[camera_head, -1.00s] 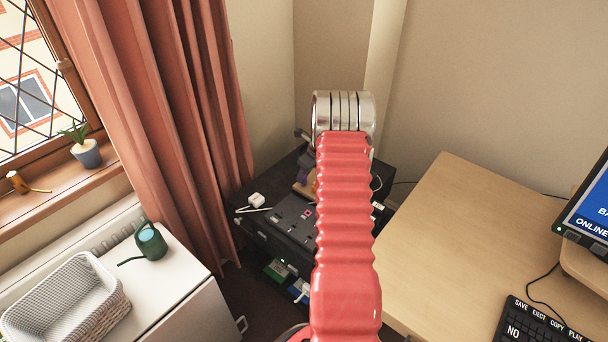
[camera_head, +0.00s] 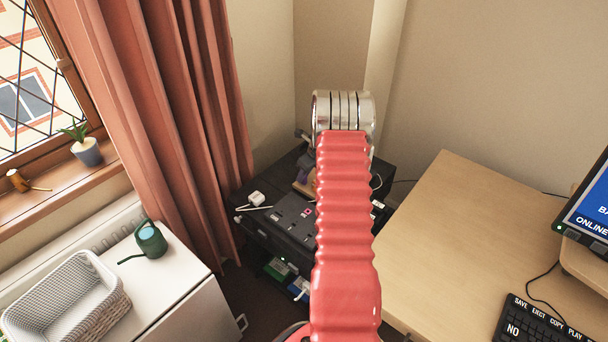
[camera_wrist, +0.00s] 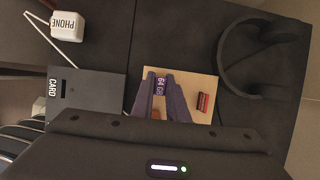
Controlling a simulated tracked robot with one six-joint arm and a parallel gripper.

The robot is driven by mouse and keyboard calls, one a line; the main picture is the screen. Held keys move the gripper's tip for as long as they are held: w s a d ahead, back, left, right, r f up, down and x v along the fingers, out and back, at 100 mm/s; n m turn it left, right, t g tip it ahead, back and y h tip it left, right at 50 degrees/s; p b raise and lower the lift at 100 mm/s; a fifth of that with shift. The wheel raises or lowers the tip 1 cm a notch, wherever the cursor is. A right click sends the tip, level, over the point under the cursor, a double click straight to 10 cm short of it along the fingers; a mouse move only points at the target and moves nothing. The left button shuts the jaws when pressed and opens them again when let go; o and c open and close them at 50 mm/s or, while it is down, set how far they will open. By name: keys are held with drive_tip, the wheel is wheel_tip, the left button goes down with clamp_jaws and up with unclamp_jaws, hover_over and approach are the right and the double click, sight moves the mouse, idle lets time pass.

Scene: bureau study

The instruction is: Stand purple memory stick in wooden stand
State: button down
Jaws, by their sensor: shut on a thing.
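In the wrist view my gripper (camera_wrist: 160,98) is shut on the purple memory stick (camera_wrist: 159,87), which shows the label "64 GB" between the fingertips. The wooden stand (camera_wrist: 205,84) is a pale flat block below and around the fingertips in that view. A small red and dark piece (camera_wrist: 203,102) is at the stand's right part. Whether the stick touches the stand or is in a slot cannot be told. In the head view my red arm hides most of the gripper, and only a bit of the stand (camera_head: 302,187) shows left of it.
A black headphone-like band (camera_wrist: 228,75) lies right of the stand. A grey box marked CARD (camera_wrist: 90,92) is close on its left. A white PHONE plug (camera_wrist: 67,26) with a cable is farther left. A wooden desk (camera_head: 450,240) stands to the right in the head view.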

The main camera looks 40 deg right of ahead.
drive_tip(key=shift+f, duration=0.1)
drive_tip(key=c, duration=1.7)
unclamp_jaws()
drive_tip(key=shift+o, duration=0.2)
drive_tip(key=v, duration=1.3)
drive_tip(key=shift+r, duration=0.35)
drive_tip(key=shift+s, duration=0.1)
